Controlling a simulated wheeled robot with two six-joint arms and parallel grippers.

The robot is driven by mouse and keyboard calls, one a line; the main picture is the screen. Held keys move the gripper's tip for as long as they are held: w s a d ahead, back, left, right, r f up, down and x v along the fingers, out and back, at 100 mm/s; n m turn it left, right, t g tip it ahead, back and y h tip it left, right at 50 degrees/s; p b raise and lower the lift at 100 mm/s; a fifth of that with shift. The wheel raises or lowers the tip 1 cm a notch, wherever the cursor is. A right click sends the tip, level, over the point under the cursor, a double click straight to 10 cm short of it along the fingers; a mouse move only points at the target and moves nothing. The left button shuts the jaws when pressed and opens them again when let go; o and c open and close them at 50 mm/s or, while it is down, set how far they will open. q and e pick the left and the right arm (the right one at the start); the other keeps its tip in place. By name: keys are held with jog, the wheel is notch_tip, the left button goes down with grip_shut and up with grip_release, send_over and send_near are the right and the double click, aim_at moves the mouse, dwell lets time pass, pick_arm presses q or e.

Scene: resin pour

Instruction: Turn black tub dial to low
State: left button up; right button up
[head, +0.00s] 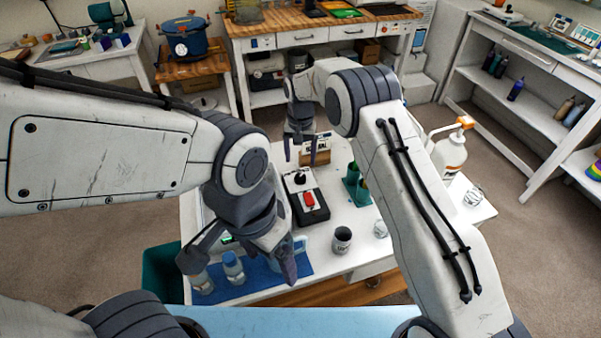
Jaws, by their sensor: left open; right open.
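I cannot tell for sure that this is the black tub, and the knob's setting is too small to read. My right gripper (300,152) is open and points down behind the box, in front of a small sign. My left gripper (238,270) is open and empty above the blue mat at the table's front left, with bottles below it. Neither gripper touches the knob.
Two bottles (233,268) stand on the blue mat (262,283). A dark cup (342,240), a green rack (357,188), clear glasses (380,229) and a white jug (449,152) with an orange cap stand right of the box. A blue pot (188,40) sits on a far bench.

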aim_at(300, 176)
notch_tip(300, 176, down, 8)
jog(key=shift+r+p, duration=0.1)
jog(key=shift+p, duration=0.9)
grip_shut()
jog(key=shift+n+b, duration=0.7)
jog(key=shift+b, duration=0.1)
jog(key=shift+n+b, duration=1.05)
jog(key=shift+n, duration=0.15)
jog(key=n+b, duration=0.2)
jog(key=n, duration=0.2)
jog(key=n+b, duration=0.2)
jog(key=n, duration=0.3)
jog(key=shift+n, duration=0.4)
jog(key=n+b, duration=0.1)
jog(key=n, duration=0.5)
jog(key=shift+r, duration=0.1)
jog(key=shift+n, duration=0.3)
